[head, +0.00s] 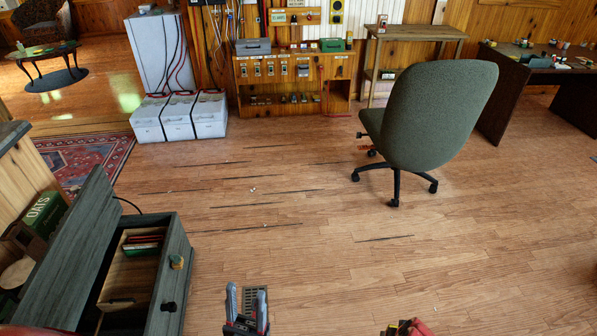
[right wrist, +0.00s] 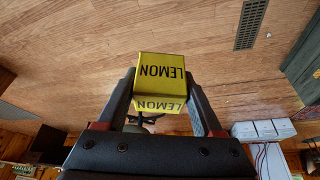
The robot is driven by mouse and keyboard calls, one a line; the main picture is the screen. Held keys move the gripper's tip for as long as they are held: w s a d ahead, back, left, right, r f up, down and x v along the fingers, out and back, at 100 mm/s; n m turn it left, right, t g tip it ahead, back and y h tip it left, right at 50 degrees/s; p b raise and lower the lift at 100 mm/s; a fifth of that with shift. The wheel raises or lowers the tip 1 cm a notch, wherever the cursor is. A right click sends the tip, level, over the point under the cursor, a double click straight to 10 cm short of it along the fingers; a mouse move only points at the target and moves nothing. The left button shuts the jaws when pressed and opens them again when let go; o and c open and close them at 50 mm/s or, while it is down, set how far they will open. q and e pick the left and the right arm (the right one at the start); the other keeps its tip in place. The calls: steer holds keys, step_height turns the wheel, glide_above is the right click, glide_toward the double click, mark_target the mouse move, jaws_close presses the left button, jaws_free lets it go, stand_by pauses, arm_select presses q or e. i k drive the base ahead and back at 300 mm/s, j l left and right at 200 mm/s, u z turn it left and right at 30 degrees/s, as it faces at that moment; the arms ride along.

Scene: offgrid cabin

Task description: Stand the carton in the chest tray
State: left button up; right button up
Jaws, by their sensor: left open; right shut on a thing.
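A yellow carton marked LEMON (right wrist: 160,78) sits between the two fingers of my right gripper (right wrist: 163,95), which is shut on it. The lettering is upside down in the right wrist view. In the head view only a bit of my right gripper (head: 405,328) shows at the bottom edge. The grey-green chest (head: 177,275) stands open at the lower left of the head view, well left of my right gripper. Its wooden tray (head: 127,272) holds a few flat red and green things at the far end. My left gripper (head: 247,308) is open and empty, right of the chest.
A green OATS box (head: 42,217) lies left of the chest. A floor vent (head: 255,297) lies beyond my left gripper. An office chair (head: 420,125), a workbench (head: 300,75) and white batteries (head: 180,117) stand farther back.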

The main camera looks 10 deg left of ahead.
mark_target(136, 282)
steer(key=i+j+u, duration=0.3)
steer(key=i, duration=0.6)
steer(key=i+l+u, duration=0.15)
steer(key=i+u, duration=0.15)
steer(key=i, duration=0.6)
steer(key=i+l+u, duration=0.1)
steer(key=i+u, duration=0.15)
steer(key=i, duration=0.2)
steer(key=i+l+u, duration=0.3)
steer(key=i, duration=0.15)
steer(key=i+l+u, duration=0.25)
steer(key=i, duration=0.15)
steer(key=j+u, duration=0.15)
steer(key=u, duration=2.2)
steer(key=i+j+u, duration=0.15)
steer(key=i+u, duration=0.3)
